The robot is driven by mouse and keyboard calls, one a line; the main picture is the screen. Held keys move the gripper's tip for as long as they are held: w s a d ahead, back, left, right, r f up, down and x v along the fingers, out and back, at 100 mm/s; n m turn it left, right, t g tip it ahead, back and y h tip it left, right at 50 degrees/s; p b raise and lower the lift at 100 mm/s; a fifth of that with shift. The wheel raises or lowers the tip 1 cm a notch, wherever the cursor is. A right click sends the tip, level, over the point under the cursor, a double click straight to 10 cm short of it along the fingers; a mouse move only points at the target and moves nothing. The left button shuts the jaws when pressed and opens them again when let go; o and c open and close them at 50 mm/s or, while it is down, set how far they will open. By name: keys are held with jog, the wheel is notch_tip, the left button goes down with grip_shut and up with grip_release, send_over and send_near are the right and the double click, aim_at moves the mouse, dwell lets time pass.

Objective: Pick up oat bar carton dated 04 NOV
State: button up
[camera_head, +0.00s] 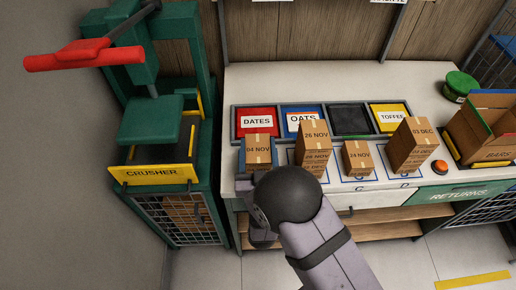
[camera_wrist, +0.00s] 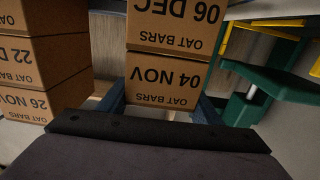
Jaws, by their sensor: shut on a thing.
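The brown oat bar carton dated 04 NOV (camera_head: 258,142) is at the left end of the row of cartons on the counter. In the wrist view the same carton (camera_wrist: 166,82) shows upside-down print, with a 06 DEC carton (camera_wrist: 172,24) directly against it, under it in the stack; I see no clear gap between them. My gripper (camera_head: 261,163) is at the front of the stack, its blue fingers on either side of the 04 NOV carton, shut on it.
Close beside stands a taller stack topped by a 26 NOV carton (camera_head: 314,130). Further right are a 24 NOV carton (camera_head: 357,157) and a 03 DEC stack (camera_head: 411,143). Coloured bins line the back, including the dates bin (camera_head: 240,132). The green crusher (camera_head: 150,122) stands left.

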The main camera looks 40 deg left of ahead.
aim_at(258, 148)
jog(key=shift+r+b, duration=1.25)
jog(key=shift+r, duration=3.75)
